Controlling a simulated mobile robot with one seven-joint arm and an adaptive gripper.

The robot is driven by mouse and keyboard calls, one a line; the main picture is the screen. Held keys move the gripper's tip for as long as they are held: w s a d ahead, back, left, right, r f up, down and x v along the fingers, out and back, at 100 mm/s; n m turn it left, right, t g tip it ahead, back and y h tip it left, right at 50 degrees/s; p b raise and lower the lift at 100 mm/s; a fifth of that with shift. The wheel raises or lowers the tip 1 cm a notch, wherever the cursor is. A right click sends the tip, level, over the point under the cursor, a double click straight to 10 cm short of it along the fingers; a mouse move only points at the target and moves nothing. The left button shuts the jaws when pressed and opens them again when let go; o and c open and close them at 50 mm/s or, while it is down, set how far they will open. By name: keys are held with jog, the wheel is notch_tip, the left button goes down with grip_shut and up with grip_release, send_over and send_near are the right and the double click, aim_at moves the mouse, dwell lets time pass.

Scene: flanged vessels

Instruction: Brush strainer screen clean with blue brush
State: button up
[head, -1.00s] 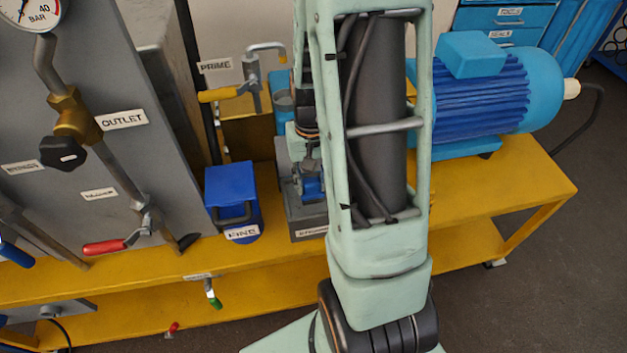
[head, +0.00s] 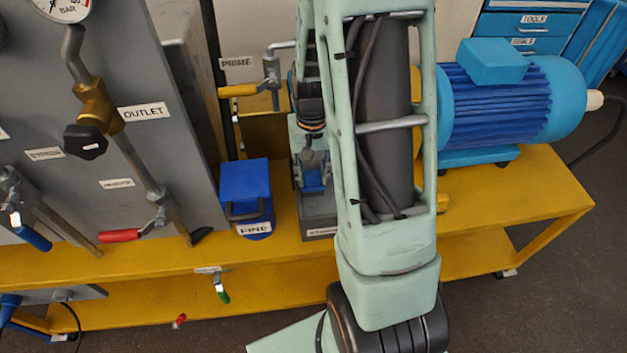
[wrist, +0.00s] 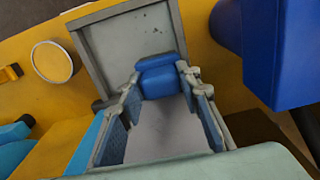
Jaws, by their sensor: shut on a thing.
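My gripper (head: 312,172) points down over a grey open box (head: 318,226), whose label is partly hidden by my arm. In the wrist view, my gripper (wrist: 158,85) has its two fingers on either side of a blue brush (wrist: 160,76). It is shut on the brush's blue body. Beyond the brush lies a pale grey panel with a raised rim and a few dark specks, seemingly the strainer screen (wrist: 130,38). The brush's bristles are hidden, so I cannot tell whether they touch the screen.
A blue box labelled FINE (head: 246,190) stands close left of the grey box. A yellow-handled PRIME valve (head: 240,90) is behind. A blue motor (head: 505,100) stands right on the yellow bench (head: 530,205). A grey panel with valves (head: 120,150) is at left.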

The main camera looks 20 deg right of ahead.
jog(key=shift+w+d+f, duration=0.1)
jog(key=shift+w, duration=0.15)
jog(key=shift+s+d, duration=0.1)
jog(key=shift+d, duration=0.45)
jog(key=shift+s+d, duration=0.3)
jog(key=shift+d, duration=0.65)
jog(key=shift+s+d+b, duration=0.2)
jog(key=shift+s+d, duration=0.05)
jog(key=shift+d, duration=0.45)
jog(key=shift+s+d+b, duration=0.15)
jog(key=shift+s+d, duration=0.05)
jog(key=shift+d, duration=0.45)
